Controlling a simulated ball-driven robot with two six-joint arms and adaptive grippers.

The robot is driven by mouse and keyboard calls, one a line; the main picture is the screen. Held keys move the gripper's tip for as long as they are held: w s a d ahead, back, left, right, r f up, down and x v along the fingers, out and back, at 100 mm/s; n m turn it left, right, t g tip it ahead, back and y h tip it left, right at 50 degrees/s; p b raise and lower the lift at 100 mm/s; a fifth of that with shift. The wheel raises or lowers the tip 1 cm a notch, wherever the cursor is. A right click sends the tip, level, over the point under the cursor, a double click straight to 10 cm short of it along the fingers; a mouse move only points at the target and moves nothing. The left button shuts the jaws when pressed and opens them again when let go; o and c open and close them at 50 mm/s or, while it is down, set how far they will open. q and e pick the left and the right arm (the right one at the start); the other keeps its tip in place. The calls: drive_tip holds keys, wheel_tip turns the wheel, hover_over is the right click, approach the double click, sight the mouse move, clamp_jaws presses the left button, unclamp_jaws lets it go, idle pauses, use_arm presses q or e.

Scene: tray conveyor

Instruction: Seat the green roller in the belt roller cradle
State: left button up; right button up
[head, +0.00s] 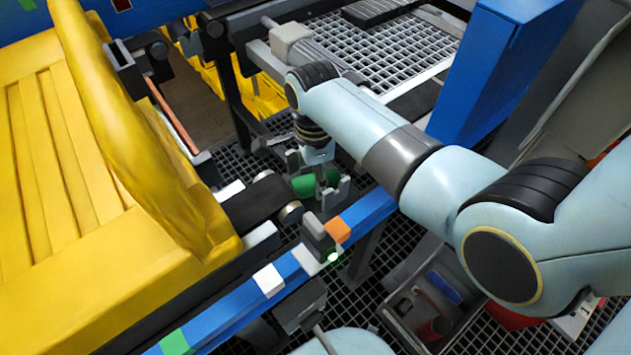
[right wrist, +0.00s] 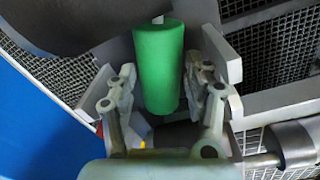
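The green roller (head: 302,187) lies at the end of the dark belt, among the grey brackets of the cradle (head: 344,188) in the head view. My right gripper (head: 322,177) reaches down onto it from above. I cannot tell whether the roller rests fully in the cradle. My left gripper is not in view.
The short dark belt (head: 255,203) ends left of the roller. A blue rail (head: 235,306) with a lit grey sensor block (head: 318,235) runs in front. A yellow tray (head: 60,220) fills the left. A grey bin (head: 430,300) stands at lower right.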

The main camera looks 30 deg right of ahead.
clamp_jaws()
wheel_tip(320, 180, up, 9)
drive_tip(key=shift+r+p, duration=0.15)
drive_tip(key=shift+p, duration=1)
drive_tip(key=shift+r+m, duration=0.3)
drive_tip(key=shift+m, duration=0.1)
wheel_tip(320, 180, up, 6)
drive_tip(key=m+p, duration=0.2)
drive_tip(key=m, duration=0.2)
drive_tip(key=m+p, duration=0.1)
drive_tip(key=m, duration=0.3)
drive_tip(key=m+p, duration=0.2)
drive_tip(key=m, duration=0.3)
drive_tip(key=shift+d+f+p, duration=0.1)
drive_tip(key=shift+f+p, duration=0.15)
drive_tip(key=shift+p, duration=0.1)
drive_tip(key=shift+f, duration=0.1)
